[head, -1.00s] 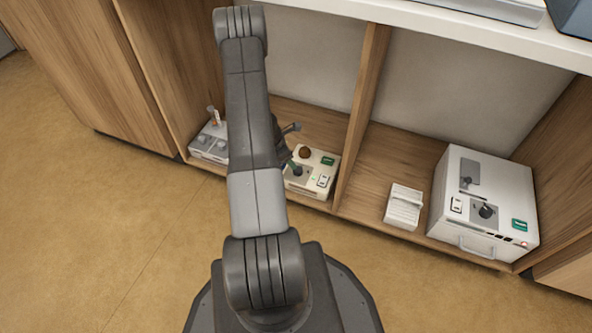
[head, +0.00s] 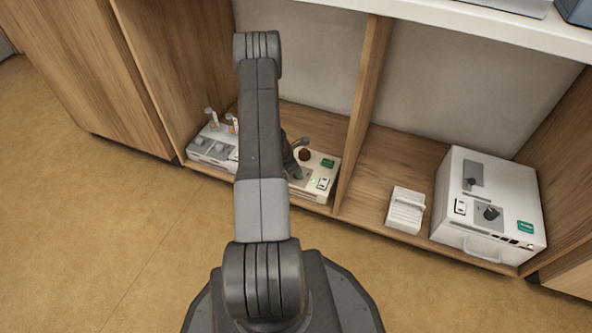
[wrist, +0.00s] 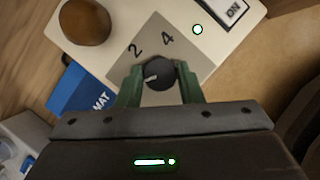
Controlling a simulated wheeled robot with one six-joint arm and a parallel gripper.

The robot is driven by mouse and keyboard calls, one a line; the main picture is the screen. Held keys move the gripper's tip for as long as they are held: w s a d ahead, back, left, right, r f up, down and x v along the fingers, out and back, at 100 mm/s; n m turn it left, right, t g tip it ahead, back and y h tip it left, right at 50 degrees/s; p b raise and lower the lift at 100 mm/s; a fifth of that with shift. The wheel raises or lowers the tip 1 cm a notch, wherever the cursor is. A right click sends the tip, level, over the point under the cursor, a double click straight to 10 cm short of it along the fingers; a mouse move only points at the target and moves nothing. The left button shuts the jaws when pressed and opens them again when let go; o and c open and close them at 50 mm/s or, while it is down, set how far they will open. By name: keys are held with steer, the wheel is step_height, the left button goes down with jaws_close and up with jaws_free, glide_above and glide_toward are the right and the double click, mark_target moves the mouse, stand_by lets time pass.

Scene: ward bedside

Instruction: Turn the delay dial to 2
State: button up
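The delay dial (wrist: 160,74) is a round black knob with a white mark on a grey plate in the wrist view. The mark points left and slightly down, below the printed 2 (wrist: 135,50); the 4 (wrist: 168,39) lies further right. My gripper (wrist: 160,80) has its green fingers on both sides of the knob, apparently closed against it. In the head view my gripper (head: 298,168) is low over a small cream device (head: 318,166) in the left bay. My arm hides part of that device, and the knob cannot be made out there.
The device carries a brown knob (wrist: 85,22), an ON switch (wrist: 222,10) and a small lit indicator (wrist: 197,29). A syringe unit (head: 212,148) stands to its left. Past the divider (head: 362,110) are a small white block (head: 405,210) and a larger white box (head: 487,205) with another dial.

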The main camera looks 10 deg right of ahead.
steer(key=shift+c, duration=1.2)
steer(key=shift+r+m+p, duration=0.1)
steer(key=shift+m+p, duration=0.2)
steer(key=shift+p, duration=0.1)
steer(key=shift+m+g+p, duration=0.4)
steer(key=shift+m+p, duration=0.4)
steer(key=shift+p, duration=0.05)
steer(key=shift+w+m+g+p, duration=0.15)
steer(key=shift+m+g+p, duration=0.15)
steer(key=shift+m, duration=0.6)
steer(key=m, duration=0.1)
steer(key=m+g+b, duration=0.1)
steer(key=m, duration=0.1)
steer(key=shift+w+f+m, duration=0.1)
steer(key=shift+f+m, duration=0.1)
steer(key=shift+m, duration=0.1)
steer(key=shift+m+g+y+b, duration=0.6)
steer(key=shift+m+g+b, duration=0.4)
steer(key=shift+m, duration=1)
steer(key=shift+d+r, duration=0.1)
